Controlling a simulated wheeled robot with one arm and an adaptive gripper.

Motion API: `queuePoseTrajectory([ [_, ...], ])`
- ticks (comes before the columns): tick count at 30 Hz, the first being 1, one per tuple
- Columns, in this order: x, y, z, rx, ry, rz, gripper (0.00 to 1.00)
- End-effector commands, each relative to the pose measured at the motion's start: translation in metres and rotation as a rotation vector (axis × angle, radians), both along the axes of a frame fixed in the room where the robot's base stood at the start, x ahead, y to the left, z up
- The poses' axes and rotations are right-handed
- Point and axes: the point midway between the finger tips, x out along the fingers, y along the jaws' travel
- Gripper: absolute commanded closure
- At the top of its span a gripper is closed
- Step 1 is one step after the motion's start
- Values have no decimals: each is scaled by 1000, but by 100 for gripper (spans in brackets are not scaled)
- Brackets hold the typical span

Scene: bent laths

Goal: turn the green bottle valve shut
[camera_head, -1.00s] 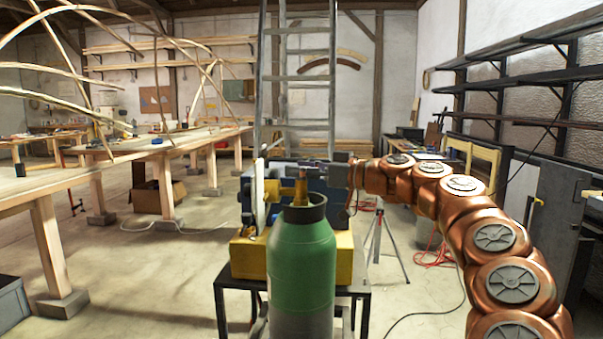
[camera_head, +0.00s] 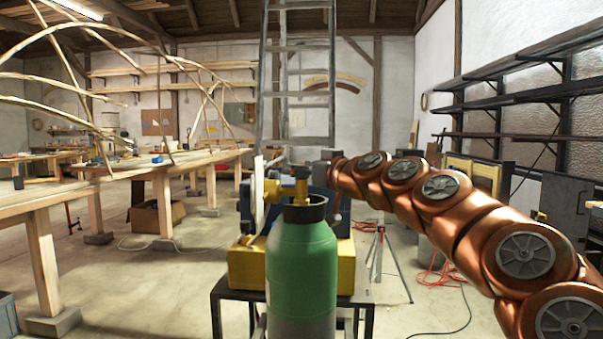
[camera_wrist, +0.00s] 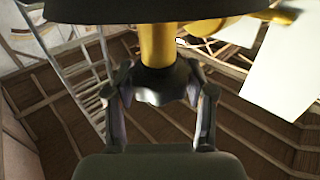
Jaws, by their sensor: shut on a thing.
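The green bottle (camera_head: 302,262) stands upright in front of me, with a dark collar (camera_head: 304,210) around its neck. The brass valve body (camera_head: 301,188) rises out of the collar. My gripper (camera_head: 306,170) reaches in from the right at the top of the valve; it is small and partly lost against the machine behind. In the wrist view, my gripper (camera_wrist: 160,88) has its two fingers on either side of a dark valve knob (camera_wrist: 165,82), shut on it. The brass stem (camera_wrist: 158,45) and the dark collar (camera_wrist: 130,10) show beyond the knob.
A blue and yellow machine (camera_head: 248,265) on a dark stand is close behind the bottle. A long wooden bench (camera_head: 115,180) with bent laths is at left. A ladder (camera_head: 272,100) and a tripod (camera_head: 377,262) stand behind. Red cable (camera_head: 440,268) lies on the floor at right.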

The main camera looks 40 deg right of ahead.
Motion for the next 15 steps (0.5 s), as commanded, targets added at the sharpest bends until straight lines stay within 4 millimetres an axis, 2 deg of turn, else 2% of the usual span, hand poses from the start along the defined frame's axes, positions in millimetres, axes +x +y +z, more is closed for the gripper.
queuePoseTrajectory([
  [9,0,0,0,-1,0,-3,81],
  [10,0,0,0,-1,0,-3,43],
  [15,0,0,0,-1,0,-2,25],
])
